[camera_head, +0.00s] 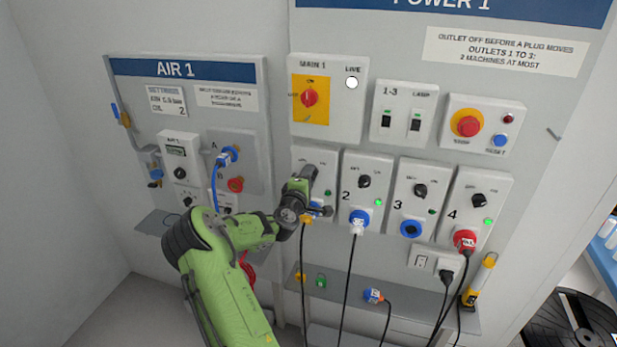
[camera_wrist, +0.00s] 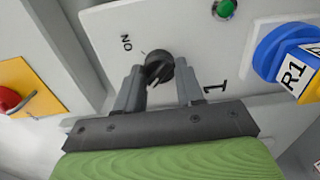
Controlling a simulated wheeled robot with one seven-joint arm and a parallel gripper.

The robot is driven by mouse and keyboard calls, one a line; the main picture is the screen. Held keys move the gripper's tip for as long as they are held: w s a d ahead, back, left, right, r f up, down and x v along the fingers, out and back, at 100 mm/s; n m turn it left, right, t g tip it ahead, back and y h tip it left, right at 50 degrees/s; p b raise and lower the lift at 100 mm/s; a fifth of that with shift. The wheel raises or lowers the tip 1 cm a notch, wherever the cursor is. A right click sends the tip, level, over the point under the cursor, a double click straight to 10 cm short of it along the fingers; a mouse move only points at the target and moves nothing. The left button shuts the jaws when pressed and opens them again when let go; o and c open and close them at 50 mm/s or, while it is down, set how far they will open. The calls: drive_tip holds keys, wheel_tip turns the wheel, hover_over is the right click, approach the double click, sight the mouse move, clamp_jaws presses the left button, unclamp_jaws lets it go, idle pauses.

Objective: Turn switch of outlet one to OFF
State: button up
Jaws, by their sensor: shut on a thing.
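The panel of outlet one (camera_wrist: 105,22) is close in the wrist view, seen turned on its side, with the number 1 and the word ON printed on it. Its black rotary switch (camera_wrist: 156,66) sits between the two fingers of my gripper (camera_wrist: 160,72), which is shut on it. A pale mark on the knob points toward the lower left of that view; OFF is not visible. The green lamp (camera_wrist: 225,9) looks dim. In the head view my gripper (camera_head: 308,176) is at outlet one and hides the switch.
Outlets two (camera_head: 366,165), three (camera_head: 418,173) and four (camera_head: 479,184) stand to the right, close by. The main switch (camera_head: 310,97) is above. The AIR 1 panel (camera_head: 190,70) is at the left. Cables hang below the outlets, past a grey shelf (camera_head: 340,297).

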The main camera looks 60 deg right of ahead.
drive_tip(key=o, duration=1)
drive_tip(key=shift+o, duration=0.2)
drive_tip(key=shift+a, duration=0.15)
drive_tip(key=s+a+b, duration=0.2)
drive_tip(key=a+b, duration=0.1)
drive_tip(key=a, duration=1.2)
drive_tip(key=shift+s+a+b, duration=0.15)
drive_tip(key=shift+s+b, duration=0.1)
drive_tip(key=shift+b, duration=0.1)
